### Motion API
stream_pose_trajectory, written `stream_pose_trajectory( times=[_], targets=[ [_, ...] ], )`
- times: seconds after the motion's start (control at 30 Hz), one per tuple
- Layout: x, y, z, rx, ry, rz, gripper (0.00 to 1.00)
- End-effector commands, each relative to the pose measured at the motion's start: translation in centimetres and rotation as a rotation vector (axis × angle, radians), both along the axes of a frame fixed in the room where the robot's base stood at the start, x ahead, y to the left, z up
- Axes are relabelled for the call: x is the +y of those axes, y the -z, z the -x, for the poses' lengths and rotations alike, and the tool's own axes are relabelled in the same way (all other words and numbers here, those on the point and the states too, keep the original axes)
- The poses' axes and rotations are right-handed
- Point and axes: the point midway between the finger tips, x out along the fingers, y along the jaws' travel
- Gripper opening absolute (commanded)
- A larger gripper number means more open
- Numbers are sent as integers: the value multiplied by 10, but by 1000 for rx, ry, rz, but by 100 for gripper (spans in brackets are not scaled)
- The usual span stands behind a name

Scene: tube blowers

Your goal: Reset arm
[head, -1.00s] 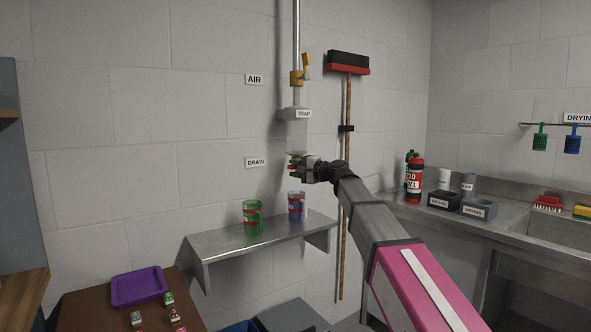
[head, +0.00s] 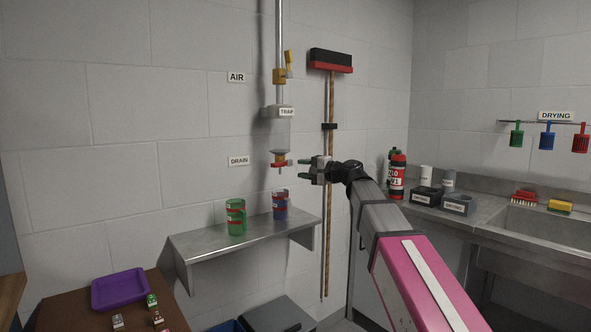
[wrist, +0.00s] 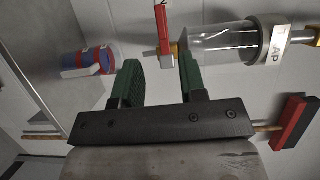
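My gripper (head: 309,171) is open and empty, just right of the drain valve with its red handle (head: 283,163) at the bottom of the trap. In the wrist view its two green fingers (wrist: 155,82) stand apart with nothing between them. The clear trap bowl (wrist: 222,42) and the red handle (wrist: 162,30) lie beyond the fingertips. The yellow air valve (head: 281,75) is on the pipe above, its lever pointing up.
A green mug (head: 236,217) and a blue mug with a red band (head: 280,205) stand on the metal shelf (head: 200,245) below. A broom (head: 330,110) hangs behind my gripper. A purple tray (head: 119,289) lies at lower left.

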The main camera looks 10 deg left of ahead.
Motion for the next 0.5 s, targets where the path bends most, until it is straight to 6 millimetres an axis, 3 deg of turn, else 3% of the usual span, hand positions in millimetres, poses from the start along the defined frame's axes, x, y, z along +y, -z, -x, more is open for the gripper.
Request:
stream_pose_trajectory(
  times=[0.37,0.5],
  targets=[
    [-4,0,1,0,0,1,38],
    [-10,19,0,0,11,40,38]
  ],
)
